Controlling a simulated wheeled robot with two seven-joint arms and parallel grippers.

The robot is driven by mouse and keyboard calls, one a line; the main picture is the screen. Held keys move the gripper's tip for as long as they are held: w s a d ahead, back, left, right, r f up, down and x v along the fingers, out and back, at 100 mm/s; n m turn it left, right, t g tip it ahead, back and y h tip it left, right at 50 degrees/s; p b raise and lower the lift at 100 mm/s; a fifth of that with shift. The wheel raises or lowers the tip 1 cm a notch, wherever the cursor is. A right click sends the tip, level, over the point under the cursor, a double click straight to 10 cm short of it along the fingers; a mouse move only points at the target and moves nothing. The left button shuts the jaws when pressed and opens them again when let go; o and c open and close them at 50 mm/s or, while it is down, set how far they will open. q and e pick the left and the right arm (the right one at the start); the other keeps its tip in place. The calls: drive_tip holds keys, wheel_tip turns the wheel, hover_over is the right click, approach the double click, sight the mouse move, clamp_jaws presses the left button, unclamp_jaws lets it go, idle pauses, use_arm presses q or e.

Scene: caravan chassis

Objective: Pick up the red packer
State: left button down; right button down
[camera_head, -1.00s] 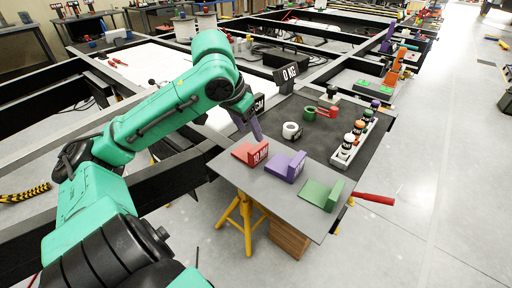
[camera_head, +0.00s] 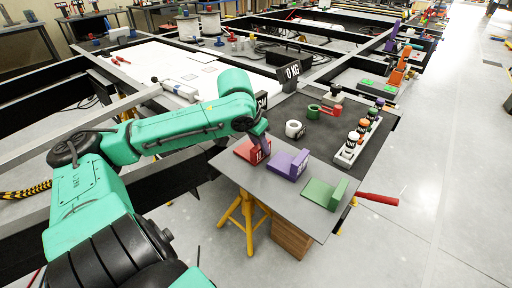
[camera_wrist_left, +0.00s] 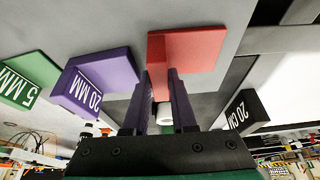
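The red packer (camera_head: 246,151), an L-shaped block with a white label, sits on the near left corner of the grey table. My left gripper (camera_head: 262,137) is down at its upright plate. In the left wrist view, the open fingers (camera_wrist_left: 160,76) point at the red packer (camera_wrist_left: 192,47), with its upright part between their tips. A gap shows between the fingers; whether they touch the packer is unclear. My right gripper is not in view.
A purple packer (camera_head: 288,163) marked 20 MM stands close beside the red one, and a green packer (camera_head: 323,193) is further right. A white roll (camera_head: 294,129), a green ring (camera_head: 313,111) and a rack of bottles (camera_head: 350,150) stand behind. A red-handled tool (camera_head: 377,199) juts off the right edge.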

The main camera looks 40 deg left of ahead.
use_arm(q)
wheel_tip(320, 180, up, 20)
drive_tip(key=p, duration=0.8)
drive_tip(key=shift+p, duration=0.4)
